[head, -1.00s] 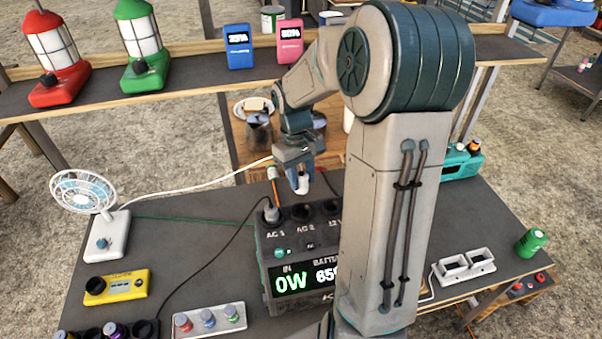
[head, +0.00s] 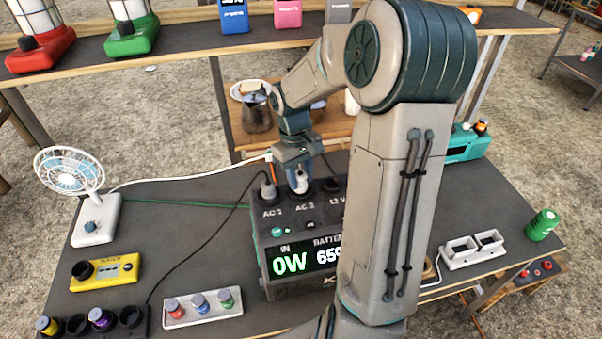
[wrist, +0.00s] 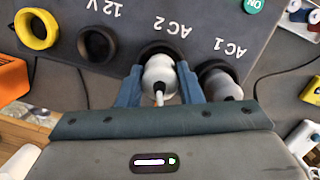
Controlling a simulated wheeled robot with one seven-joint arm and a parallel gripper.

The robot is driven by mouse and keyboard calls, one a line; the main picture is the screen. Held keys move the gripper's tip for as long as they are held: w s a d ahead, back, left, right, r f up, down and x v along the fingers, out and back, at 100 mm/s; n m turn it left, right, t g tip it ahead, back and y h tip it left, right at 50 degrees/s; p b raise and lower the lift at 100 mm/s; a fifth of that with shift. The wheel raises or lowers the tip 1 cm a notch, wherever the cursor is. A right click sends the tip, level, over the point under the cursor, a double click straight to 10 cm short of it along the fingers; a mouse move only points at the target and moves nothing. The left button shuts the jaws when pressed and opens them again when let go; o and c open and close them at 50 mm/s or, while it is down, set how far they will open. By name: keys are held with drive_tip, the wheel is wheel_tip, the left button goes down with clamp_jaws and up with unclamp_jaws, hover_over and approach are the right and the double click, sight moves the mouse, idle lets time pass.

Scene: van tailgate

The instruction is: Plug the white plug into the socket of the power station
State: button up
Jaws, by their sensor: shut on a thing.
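The power station (head: 262,252) stands on the dark table, with sockets marked AC 1, AC 2 and 12 V on top. My gripper (head: 299,182) is above AC 2, shut on the white plug (head: 301,179). In the wrist view the white plug (wrist: 159,75) sits between the blue fingers (wrist: 159,88), its front at the dark ring of the AC 2 socket (wrist: 158,47). I cannot tell how deep it sits. A grey plug (wrist: 222,84) with a black cable fills AC 1. The 12 V socket (wrist: 98,45) is empty.
A white fan (head: 92,215) stands at the left; a white cable (head: 185,181) runs from it towards my gripper. A yellow device (head: 112,270) and a tray of small knobs (head: 203,307) lie in front. An orange object (wrist: 12,80) is beside the station in the wrist view.

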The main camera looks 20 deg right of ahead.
drive_tip(key=shift+f, duration=0.5)
drive_tip(key=o, duration=1.1)
drive_tip(key=shift+c, duration=0.2)
wheel_tip(320, 180, up, 14)
drive_tip(key=w, duration=0.2)
drive_tip(key=shift+a+f+b, duration=0.15)
drive_tip(key=shift+a+b, duration=0.1)
drive_tip(key=shift+b, duration=0.05)
drive_tip(key=shift+s+d, duration=0.1)
